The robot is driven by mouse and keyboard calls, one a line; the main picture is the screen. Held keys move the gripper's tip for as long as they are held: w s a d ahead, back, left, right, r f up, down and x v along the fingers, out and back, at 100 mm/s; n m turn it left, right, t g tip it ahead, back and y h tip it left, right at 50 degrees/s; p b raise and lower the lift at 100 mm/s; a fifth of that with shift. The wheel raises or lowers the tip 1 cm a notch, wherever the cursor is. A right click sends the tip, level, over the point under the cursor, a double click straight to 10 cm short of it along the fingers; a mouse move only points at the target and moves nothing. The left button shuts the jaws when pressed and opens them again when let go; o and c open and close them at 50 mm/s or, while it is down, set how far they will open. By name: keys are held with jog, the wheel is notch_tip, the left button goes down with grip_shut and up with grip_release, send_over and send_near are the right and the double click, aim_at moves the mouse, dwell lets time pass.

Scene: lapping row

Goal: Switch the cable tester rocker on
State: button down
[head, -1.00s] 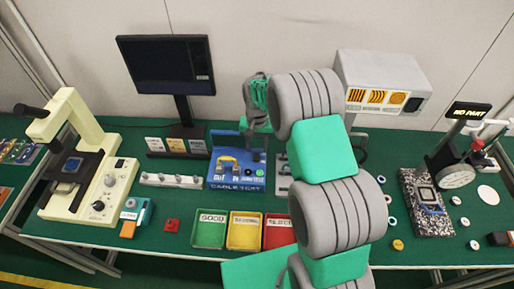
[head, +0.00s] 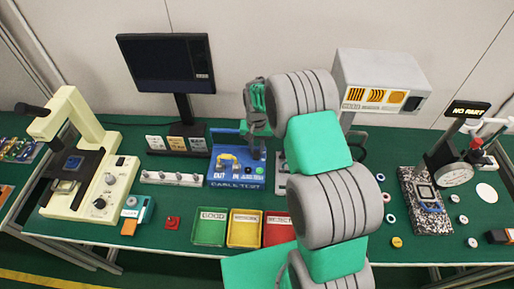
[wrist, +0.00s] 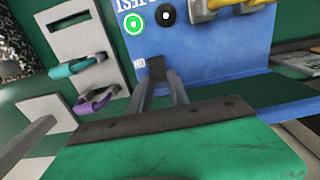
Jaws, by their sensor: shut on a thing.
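The blue cable tester (head: 222,181) stands on the green bench in the head view, with a yellow cable loop on its face. The wrist view shows its blue face (wrist: 215,55) upside down, with a green ringed button (wrist: 133,23) and a black round button (wrist: 165,14). The dark rocker (wrist: 156,66) is beside a small white label, partly hidden by the fingertips. My gripper (wrist: 160,84) has its fingers close together at the rocker and seems shut on it. In the head view my gripper (head: 256,149) is over the tester's upper right. The rocker's position cannot be told.
Green, yellow and red bins (head: 244,229) stand in front of the tester. A white connector strip (head: 172,178) is to its left, and a grey panel (wrist: 78,45) is beside it. A monitor (head: 167,65) stands behind. My arm hides part of the bench right of the tester.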

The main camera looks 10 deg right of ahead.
dwell(0.3)
jog(key=shift+s+a+f+t+h+b, duration=0.1)
jog(key=shift+s+t+h+b, duration=0.05)
jog(key=shift+t+b, duration=0.45)
jog(key=shift+s+a+t+h+b, duration=0.15)
jog(key=shift+t+b, duration=0.25)
jog(key=shift+b, duration=0.25)
jog(key=shift+d+r+t+b, duration=0.1)
jog(key=shift+r+t+b, duration=0.1)
jog(key=shift+t+b, duration=0.15)
jog(key=c, duration=1.2)
grip_release()
jog(key=shift+s, duration=0.1)
jog(key=shift+c, duration=0.2)
jog(key=shift+r, duration=0.1)
